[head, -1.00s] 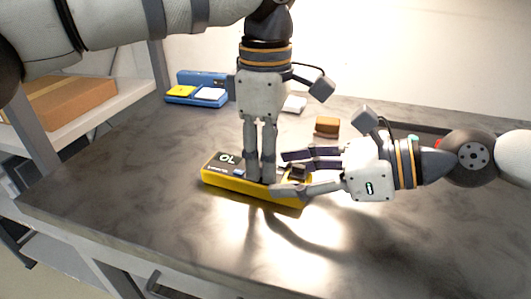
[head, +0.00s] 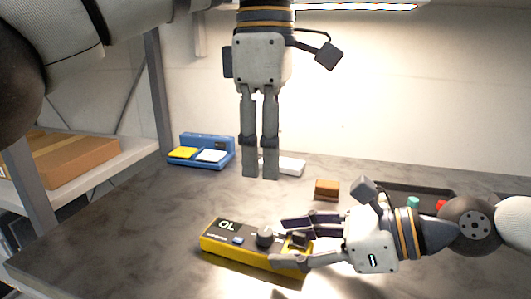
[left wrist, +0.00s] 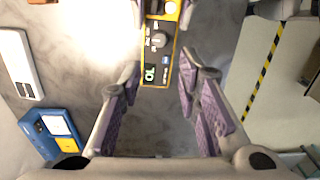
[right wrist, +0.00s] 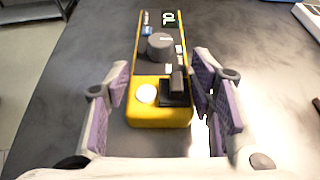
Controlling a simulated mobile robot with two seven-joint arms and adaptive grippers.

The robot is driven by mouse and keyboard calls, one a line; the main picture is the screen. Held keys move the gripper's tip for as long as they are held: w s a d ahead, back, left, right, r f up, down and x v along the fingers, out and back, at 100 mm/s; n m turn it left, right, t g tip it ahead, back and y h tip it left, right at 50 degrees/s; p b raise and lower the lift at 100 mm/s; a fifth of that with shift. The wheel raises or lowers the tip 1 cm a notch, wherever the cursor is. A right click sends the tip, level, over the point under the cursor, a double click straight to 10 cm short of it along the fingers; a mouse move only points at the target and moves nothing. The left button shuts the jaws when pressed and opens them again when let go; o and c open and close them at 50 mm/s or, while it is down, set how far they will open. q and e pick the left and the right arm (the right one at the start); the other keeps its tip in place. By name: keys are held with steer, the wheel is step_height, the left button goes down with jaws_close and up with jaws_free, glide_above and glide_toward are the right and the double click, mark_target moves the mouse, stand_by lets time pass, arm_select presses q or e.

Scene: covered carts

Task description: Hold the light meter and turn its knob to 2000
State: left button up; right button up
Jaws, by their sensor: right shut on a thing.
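The light meter (head: 225,240), a yellow case with a dark face, lies on the table with "OL" on its display. Its dark round knob (head: 265,238) also shows in the right wrist view (right wrist: 160,46) and the left wrist view (left wrist: 158,40). My right gripper (head: 280,242) is shut on the meter's near-right end, one finger on each side. My left gripper (head: 261,178) is in the air above and behind the meter, pointing down. Its fingers are apart with nothing between them, and it does not touch the knob. The knob's scale is too small to read.
A blue case (head: 210,140) with yellow and white pads stands at the back left. A white box (head: 292,167), a brown block (head: 327,189) and a dark tray (head: 415,190) lie at the back. A cardboard box (head: 75,155) sits on a side shelf. The table left of the meter is clear.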

mark_target(265, 231)
arm_select(q)
step_height(265, 231, down, 12)
steer(key=n, duration=0.3)
jaws_close()
